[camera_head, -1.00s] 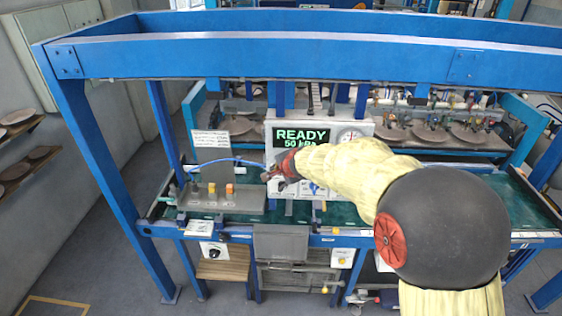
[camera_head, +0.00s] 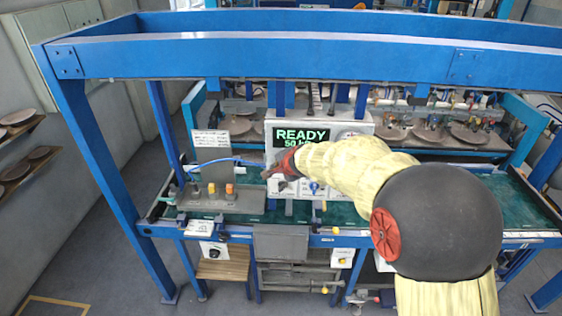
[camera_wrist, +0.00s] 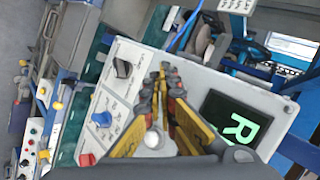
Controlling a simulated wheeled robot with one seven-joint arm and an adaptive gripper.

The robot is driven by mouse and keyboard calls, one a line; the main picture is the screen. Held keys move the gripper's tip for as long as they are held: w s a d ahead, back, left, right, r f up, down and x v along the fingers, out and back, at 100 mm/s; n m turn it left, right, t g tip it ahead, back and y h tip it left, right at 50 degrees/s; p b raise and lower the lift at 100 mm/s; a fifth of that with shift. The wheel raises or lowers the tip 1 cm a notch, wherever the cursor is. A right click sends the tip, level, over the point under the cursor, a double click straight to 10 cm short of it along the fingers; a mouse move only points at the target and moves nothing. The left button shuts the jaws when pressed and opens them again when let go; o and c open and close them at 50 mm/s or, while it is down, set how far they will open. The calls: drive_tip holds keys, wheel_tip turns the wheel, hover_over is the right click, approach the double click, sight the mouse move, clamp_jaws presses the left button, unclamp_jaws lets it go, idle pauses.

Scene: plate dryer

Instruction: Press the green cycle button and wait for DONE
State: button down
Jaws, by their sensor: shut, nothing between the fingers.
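The control panel (camera_head: 318,191) is a light box with a dark display (camera_head: 301,135) reading READY in green, with a partly covered line below. In the wrist view the same display (camera_wrist: 237,124) shows a large R. My gripper (camera_head: 270,175) is in front of the panel's left part in the head view. In the wrist view my gripper (camera_wrist: 165,75) has its yellow-and-dark fingers shut and empty over the panel face. I cannot make out the green cycle button; my arm hides part of the panel.
A grey box with orange and yellow knobs (camera_head: 229,191) stands left of the panel on the green bench top. A blue frame beam (camera_head: 300,62) crosses above. A blue hose (camera_head: 235,160) runs towards my gripper. Plates (camera_head: 428,132) lie on racks behind.

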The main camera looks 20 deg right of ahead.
drive_tip(key=shift+w, duration=0.1)
idle(0.6)
drive_tip(key=shift+w+d, duration=0.15)
drive_tip(key=shift+w, duration=0.15)
drive_tip(key=shift+w+d, duration=0.15)
drive_tip(key=shift+w, duration=0.25)
idle(0.8)
drive_tip(key=shift+s, duration=0.15)
drive_tip(key=shift+s+a, duration=0.25)
drive_tip(key=shift+s, duration=0.45)
